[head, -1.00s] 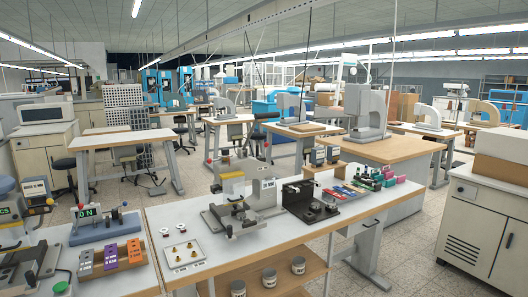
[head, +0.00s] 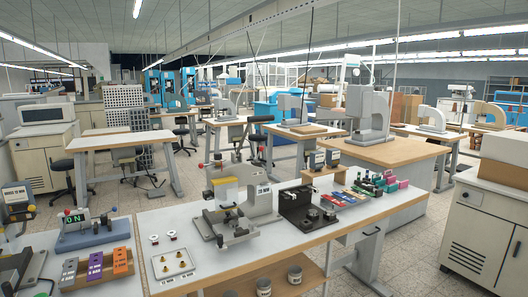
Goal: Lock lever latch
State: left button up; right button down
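Neither of my grippers shows in the head view. A grey hand press (head: 262,200) with a yellowish block stands at the middle of the near white-topped table, with a red-knobbed lever (head: 203,165) at its upper left. To the left, a blue-grey fixture (head: 92,238) carries a small display with green characters and upright levers with red and dark knobs. I cannot tell which lever is the latch, nor whether any is locked.
A white plate with brass pegs (head: 174,265) and a rack of purple and orange blocks (head: 97,268) lie nearby. A black fixture (head: 296,201) and coloured pieces (head: 345,197) are to the right. A beige cabinet (head: 478,230) stands at far right, with open floor before it.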

aim_at(262, 148)
jog(key=i+l+u, duration=0.3)
jog(key=i+l, duration=0.15)
jog(key=l, duration=0.2)
jog(key=i+l+u, duration=0.2)
jog(key=l, duration=0.2)
jog(key=i+l+u, duration=0.15)
jog(key=l, duration=0.25)
jog(key=i+l+u, duration=0.15)
jog(key=l, duration=0.25)
